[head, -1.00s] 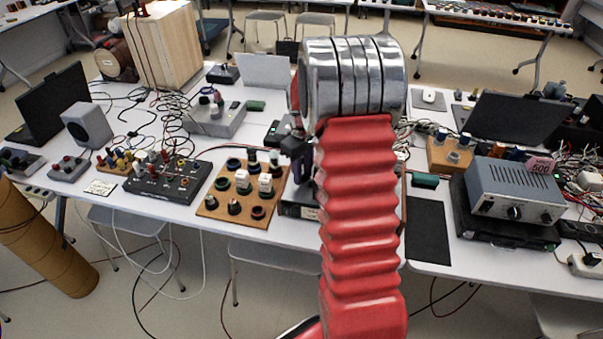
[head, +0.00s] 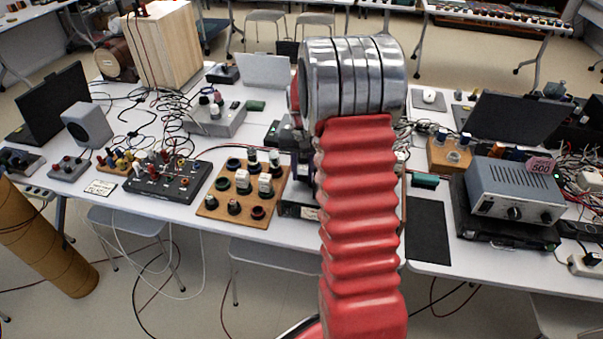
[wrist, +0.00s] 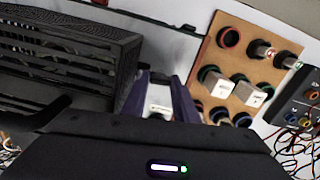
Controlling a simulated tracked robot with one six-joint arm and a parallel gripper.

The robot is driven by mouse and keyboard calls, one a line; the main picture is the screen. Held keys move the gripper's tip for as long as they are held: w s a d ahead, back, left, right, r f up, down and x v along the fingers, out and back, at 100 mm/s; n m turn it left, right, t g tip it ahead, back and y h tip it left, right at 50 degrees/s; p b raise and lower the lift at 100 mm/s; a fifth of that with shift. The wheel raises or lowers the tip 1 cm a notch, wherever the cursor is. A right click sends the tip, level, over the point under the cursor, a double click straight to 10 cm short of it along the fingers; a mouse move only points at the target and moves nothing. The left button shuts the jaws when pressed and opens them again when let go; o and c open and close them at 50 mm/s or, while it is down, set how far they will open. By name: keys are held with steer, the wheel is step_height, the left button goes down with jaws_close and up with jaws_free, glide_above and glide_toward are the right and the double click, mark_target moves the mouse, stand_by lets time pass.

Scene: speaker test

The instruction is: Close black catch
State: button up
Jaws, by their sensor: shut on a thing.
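My gripper (wrist: 160,99) shows in the wrist view as two dark purple jaws. They are shut on a small grey piece (wrist: 160,108) with a pale top; I cannot tell whether this is the black catch. The jaws are beside a black vented case (wrist: 70,48), which lies to their left. No separate black catch can be made out. In the head view, my red sleeved arm and its metal joint hide most of the work area.
A wooden board (head: 212,205) with round knobs and white blocks stands close left of my gripper; it also shows in the wrist view (wrist: 212,58). A black control box (head: 168,180) is farther left. A grey amplifier (head: 515,190) stands right. A black mat (head: 427,232) is bare.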

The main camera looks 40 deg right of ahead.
mark_target(303, 175)
steer(key=shift+s+m, duration=0.1)
steer(key=shift+m, duration=0.6)
steer(key=o, duration=1.1)
steer(key=shift+c, duration=0.2)
step_height(303, 175, up, 14)
steer(key=shift+f, duration=0.15)
